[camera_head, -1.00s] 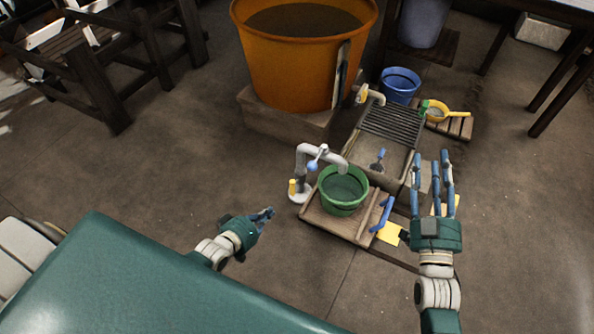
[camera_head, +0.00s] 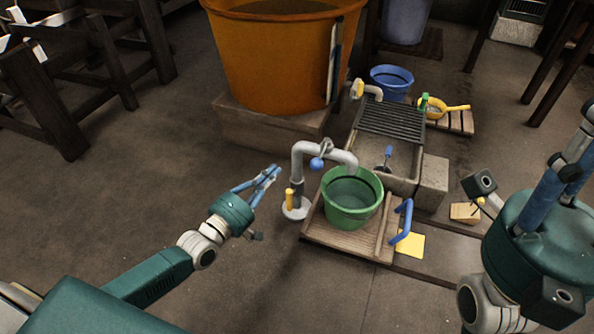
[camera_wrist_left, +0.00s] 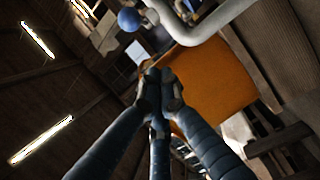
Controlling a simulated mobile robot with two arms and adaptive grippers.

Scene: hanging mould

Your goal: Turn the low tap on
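The low tap (camera_head: 298,165) is a grey bent pipe on a round base, its spout over a green bucket (camera_head: 352,198). A blue ball knob (camera_head: 316,164) sits on a short lever at the pipe's top, and a yellow piece stands at its base. My left gripper (camera_head: 274,171) is left of the tap, apart from it, with its fingertips together and nothing between them. In the left wrist view the blue knob (camera_wrist_left: 130,18) and pipe (camera_wrist_left: 215,25) lie beyond the fingertips. My right gripper (camera_head: 560,190) is large at the right edge; its fingertips are unclear.
The bucket stands on a wooden board (camera_head: 335,240) with a blue handle (camera_head: 404,222) at its right. A stone sink (camera_head: 402,160) with a grate and another tap (camera_head: 368,91) lies behind. An orange tub (camera_head: 275,60) stands at the back. The floor left of the tap is clear.

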